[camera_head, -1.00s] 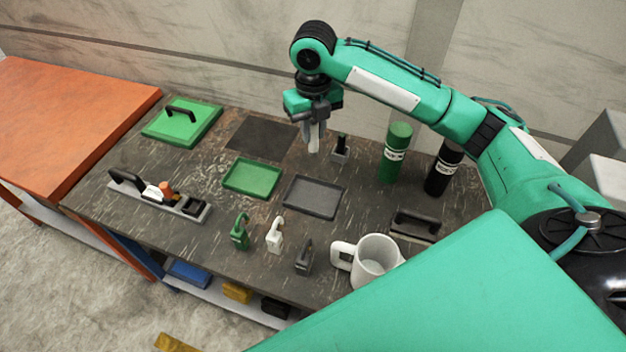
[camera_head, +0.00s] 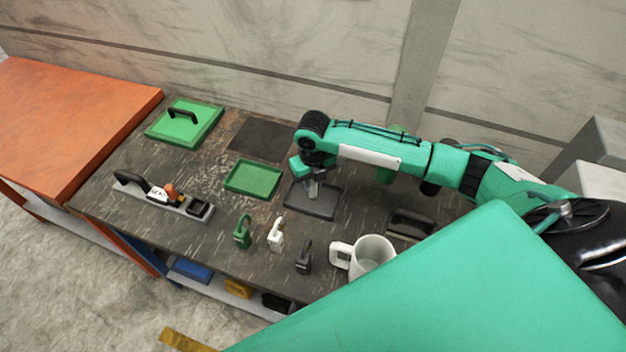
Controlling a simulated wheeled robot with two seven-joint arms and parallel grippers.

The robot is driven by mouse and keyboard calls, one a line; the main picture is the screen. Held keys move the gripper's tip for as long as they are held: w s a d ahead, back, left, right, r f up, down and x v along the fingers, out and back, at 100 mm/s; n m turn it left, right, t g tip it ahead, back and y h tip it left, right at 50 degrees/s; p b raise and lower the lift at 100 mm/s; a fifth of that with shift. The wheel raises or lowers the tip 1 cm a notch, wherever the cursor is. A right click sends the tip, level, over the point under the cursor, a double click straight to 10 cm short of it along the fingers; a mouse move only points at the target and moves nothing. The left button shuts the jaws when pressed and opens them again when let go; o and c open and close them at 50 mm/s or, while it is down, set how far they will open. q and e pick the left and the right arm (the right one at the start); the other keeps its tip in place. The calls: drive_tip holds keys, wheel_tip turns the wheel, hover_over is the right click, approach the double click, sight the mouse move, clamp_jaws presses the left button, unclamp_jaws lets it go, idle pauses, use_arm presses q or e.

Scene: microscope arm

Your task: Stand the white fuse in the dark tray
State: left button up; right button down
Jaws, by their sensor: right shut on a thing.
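My right gripper (camera_head: 312,182) points down over the dark tray (camera_head: 325,211). It is shut on a pale, narrow thing, which looks like the white fuse (camera_head: 313,193). The fuse is mostly hidden by the gripper and looks upright. Its lower end is over the tray's back-left part; I cannot tell whether it touches the tray floor. The rest of the tray looks empty. My left gripper is not in view.
A green tray (camera_head: 254,178) lies left of the dark tray. In front stand a green piece (camera_head: 242,232), a white piece (camera_head: 276,234), a dark piece (camera_head: 304,257) and a white mug (camera_head: 371,256). A green lid (camera_head: 184,127) lies at the back left.

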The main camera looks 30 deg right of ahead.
drive_tip(key=shift+f, duration=0.2)
drive_tip(key=shift+f, duration=0.1)
drive_tip(key=c, duration=1.3)
unclamp_jaws()
drive_tip(key=shift+o, duration=0.2)
drive_tip(key=shift+w+r+b, duration=0.1)
drive_tip(key=shift+r+b, duration=0.2)
drive_tip(key=shift+r, duration=0.3)
wheel_tip(320, 180, up, 10)
drive_tip(key=b, duration=0.3)
drive_tip(key=shift+r, duration=0.55)
